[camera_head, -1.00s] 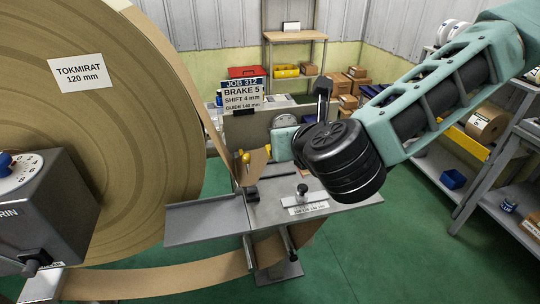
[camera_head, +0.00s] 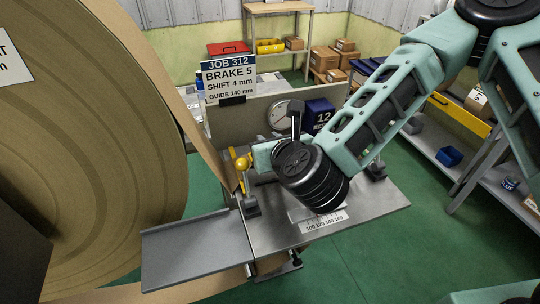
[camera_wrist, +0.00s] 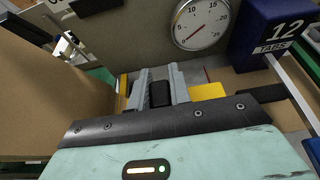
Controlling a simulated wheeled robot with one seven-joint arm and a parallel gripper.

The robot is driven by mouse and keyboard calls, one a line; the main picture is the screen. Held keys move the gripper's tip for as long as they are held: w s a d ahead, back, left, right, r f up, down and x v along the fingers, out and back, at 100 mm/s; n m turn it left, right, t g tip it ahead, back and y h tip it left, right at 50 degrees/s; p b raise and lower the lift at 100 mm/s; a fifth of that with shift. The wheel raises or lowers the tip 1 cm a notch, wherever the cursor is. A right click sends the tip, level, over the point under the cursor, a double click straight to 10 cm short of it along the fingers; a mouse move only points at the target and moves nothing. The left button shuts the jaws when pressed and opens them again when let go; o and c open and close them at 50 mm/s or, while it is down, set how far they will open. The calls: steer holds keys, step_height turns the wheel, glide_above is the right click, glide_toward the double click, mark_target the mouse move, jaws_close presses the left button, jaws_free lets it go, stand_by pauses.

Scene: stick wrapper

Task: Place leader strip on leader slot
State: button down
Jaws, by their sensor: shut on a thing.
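My gripper (camera_wrist: 158,88) reaches over the metal work table (camera_head: 270,230), by the upright backing plate. In the wrist view its two grey fingers close on a small dark block (camera_wrist: 160,94). Yellow pieces show just outside the fingers, one at the left and a larger one at the right (camera_wrist: 207,92). I cannot tell whether the block belongs to the leader strip. A brown paper web (camera_head: 205,135) runs down from the big roll to the table's left side; it also fills the left of the wrist view (camera_wrist: 40,95). I cannot make out the leader slot.
A yellow knob (camera_head: 243,163) stands left of my gripper. A dial gauge (camera_head: 279,115) and a blue "12 TABS" box (camera_head: 320,115) are behind my wrist. A job sign (camera_head: 229,77) stands above. The large brown roll (camera_head: 100,130) fills the left. A grey tray (camera_head: 195,250) juts forward.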

steer(key=shift+f, duration=2.1)
steer(key=shift+f, duration=0.2)
steer(key=c, duration=1.3)
jaws_free()
steer(key=shift+r, duration=0.15)
